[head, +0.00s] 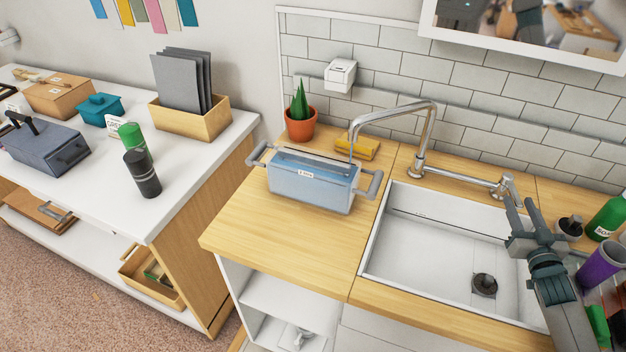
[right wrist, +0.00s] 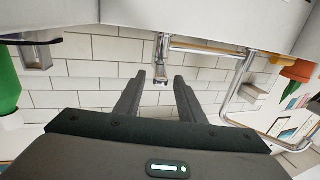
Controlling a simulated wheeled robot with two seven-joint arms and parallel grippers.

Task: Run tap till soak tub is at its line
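The soak tub (head: 310,188), a translucent blue-grey box with grey side handles and a small label, stands on the wooden counter left of the sink. The chrome tap's spout (head: 385,112) arches over it, and a thin bluish stream seems to fall from its end into the tub. Bluish water shows inside; I cannot make out the line. My right gripper (head: 522,210) is open beside the tap's valve and lever (head: 507,186) at the sink's back edge. In the right wrist view the valve (right wrist: 162,62) shows between the open fingers (right wrist: 158,92). My left gripper is not in view.
The white sink (head: 430,235) is empty except for a dark drain plug (head: 484,284). A potted plant (head: 301,112) and yellow sponge (head: 362,146) stand behind the tub. A green bottle (head: 608,216) and purple cup (head: 600,264) crowd the right. The counter's front left is clear.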

